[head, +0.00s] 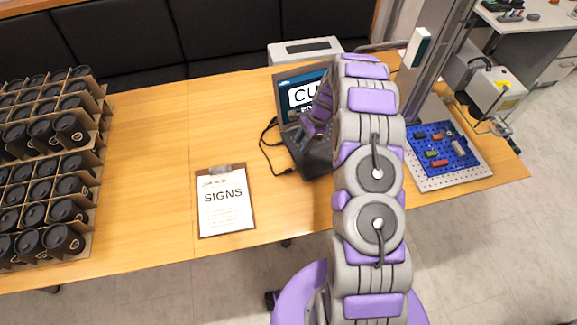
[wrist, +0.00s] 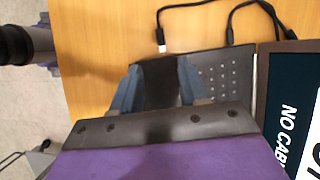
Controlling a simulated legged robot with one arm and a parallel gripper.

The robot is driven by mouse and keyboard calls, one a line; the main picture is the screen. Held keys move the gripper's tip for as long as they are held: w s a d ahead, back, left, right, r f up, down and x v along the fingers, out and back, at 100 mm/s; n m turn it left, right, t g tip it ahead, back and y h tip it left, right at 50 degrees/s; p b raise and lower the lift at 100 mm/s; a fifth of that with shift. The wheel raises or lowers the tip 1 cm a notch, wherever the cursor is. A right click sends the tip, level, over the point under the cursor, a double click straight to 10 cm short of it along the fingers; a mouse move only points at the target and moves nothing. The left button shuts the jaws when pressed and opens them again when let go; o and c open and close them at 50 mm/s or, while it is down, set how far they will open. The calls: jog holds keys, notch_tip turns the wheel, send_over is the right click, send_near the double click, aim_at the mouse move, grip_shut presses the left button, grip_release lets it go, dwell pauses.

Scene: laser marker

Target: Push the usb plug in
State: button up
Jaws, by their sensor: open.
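A dark laptop-like device sits on the wooden table. Its screen (head: 299,92) is lit with large text, partly hidden by my arm in the head view. In the wrist view its keypad (wrist: 222,78) lies right of my gripper and its screen (wrist: 294,115) shows "NO CAB". The usb plug (wrist: 161,48), with a pale metal tip on a black cable, lies loose on the table, just beyond my fingertips. My gripper (wrist: 158,72) is open, its blue-grey fingers apart.
A second black cable (wrist: 229,36) runs to the device's edge. A clipboard (head: 226,203) reading "SIGNS" lies to the left. Racks of black cups (head: 45,135) fill the table's left end. A blue tray (head: 445,148) of small parts stands at right.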

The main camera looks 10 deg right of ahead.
aim_at(287, 170)
jog(key=b+x, duration=0.1)
jog(key=x, duration=1.3)
jog(key=shift+f, duration=0.25)
grip_shut()
jog(key=shift+d, duration=0.1)
